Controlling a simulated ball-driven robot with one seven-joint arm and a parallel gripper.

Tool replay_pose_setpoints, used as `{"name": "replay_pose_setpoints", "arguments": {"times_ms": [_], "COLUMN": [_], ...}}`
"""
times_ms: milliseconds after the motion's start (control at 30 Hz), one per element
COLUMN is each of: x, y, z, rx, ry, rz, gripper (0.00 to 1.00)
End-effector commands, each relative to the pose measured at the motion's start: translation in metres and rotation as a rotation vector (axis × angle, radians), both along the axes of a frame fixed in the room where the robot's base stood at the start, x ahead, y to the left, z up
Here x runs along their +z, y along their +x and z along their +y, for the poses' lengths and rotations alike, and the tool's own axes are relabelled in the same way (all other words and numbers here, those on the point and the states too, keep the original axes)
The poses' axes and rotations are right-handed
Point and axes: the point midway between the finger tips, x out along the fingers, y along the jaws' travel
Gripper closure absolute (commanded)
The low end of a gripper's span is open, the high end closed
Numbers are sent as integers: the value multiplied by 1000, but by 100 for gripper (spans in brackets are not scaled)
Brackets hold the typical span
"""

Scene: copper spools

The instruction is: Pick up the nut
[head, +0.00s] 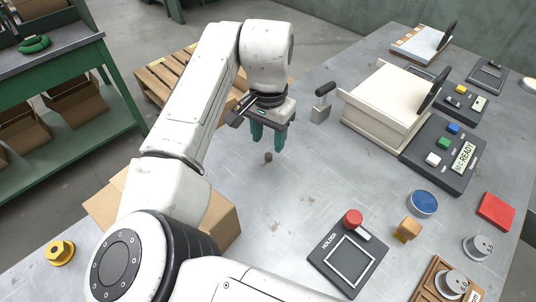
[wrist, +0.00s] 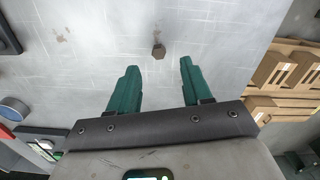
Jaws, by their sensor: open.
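A grey block with a black handle (head: 321,108) and a cream box (head: 385,105) stand to the right. The holder plate (head: 348,262) lies nearer, with a red knob (head: 352,218). A cardboard box (head: 222,215) is behind my arm.

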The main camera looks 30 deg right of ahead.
Motion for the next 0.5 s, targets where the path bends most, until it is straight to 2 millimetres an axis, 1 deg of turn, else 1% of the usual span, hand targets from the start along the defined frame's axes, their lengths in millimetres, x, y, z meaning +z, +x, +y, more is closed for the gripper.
{"name": "replay_pose_setpoints", "arguments": {"times_ms": [200, 300, 400, 500], "x": [-30, -42, -48, -49], "y": [-1, -1, -1, -1], "z": [1, 1, 1, 1], "rx": [1, 2, 1, 1], "ry": [1, 1, 0, 0], "rz": [2, 3, 1, 1], "gripper": [51, 51, 51, 51]}}
